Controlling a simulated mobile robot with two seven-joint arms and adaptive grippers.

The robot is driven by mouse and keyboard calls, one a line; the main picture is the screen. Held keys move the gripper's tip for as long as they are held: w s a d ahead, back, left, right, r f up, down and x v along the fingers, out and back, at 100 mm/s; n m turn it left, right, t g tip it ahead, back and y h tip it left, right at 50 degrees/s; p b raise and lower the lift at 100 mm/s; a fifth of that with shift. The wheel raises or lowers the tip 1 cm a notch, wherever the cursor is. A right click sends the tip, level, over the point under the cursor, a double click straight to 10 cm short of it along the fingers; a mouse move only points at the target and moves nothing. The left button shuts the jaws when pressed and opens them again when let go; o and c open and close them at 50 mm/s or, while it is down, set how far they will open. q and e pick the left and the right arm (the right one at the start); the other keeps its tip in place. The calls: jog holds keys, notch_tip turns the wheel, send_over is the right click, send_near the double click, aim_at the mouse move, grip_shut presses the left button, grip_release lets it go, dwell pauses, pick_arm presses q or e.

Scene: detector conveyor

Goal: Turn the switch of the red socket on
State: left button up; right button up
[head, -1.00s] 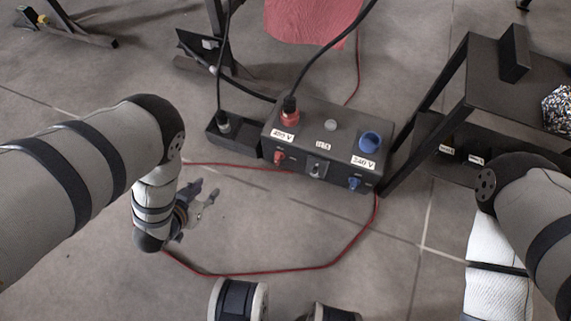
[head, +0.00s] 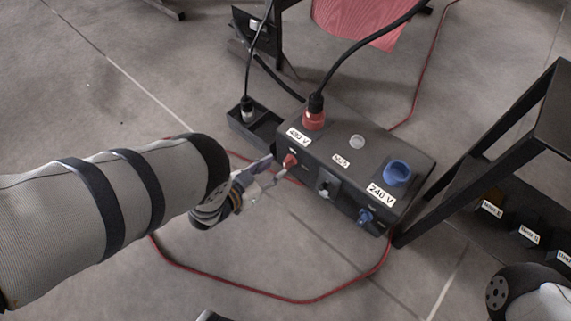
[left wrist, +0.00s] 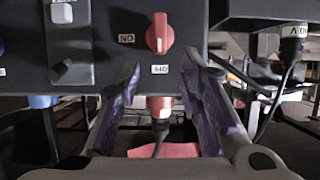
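A black cable's plug sits in this socket. The red switch (head: 291,161) is on the box's front face below it. In the left wrist view, which shows the box upside down, the red switch (left wrist: 160,33) lies just beyond my fingertips, its long side vertical. Small labels sit beside and below it. My left gripper (head: 274,172) is open, its fingers (left wrist: 160,64) either side of the switch's line. Contact cannot be told. My right gripper is out of view.
A blue socket (head: 397,173) labelled 240 V and a blue switch (head: 366,215) are at the box's right end. A grey middle switch (head: 325,188) lies between. A black shelf (head: 545,130) stands close right. A red cable (head: 290,299) loops over the floor.

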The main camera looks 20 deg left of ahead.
aim_at(286, 161)
pick_arm(q)
jog(key=b+x, duration=0.2)
jog(key=x, duration=0.3)
jog(key=shift+s+f, duration=0.1)
jog(key=shift+f, duration=0.1)
jog(key=shift+w+d, duration=0.1)
jog(key=shift+w, duration=0.2)
jog(key=shift+r, duration=0.1)
grip_shut()
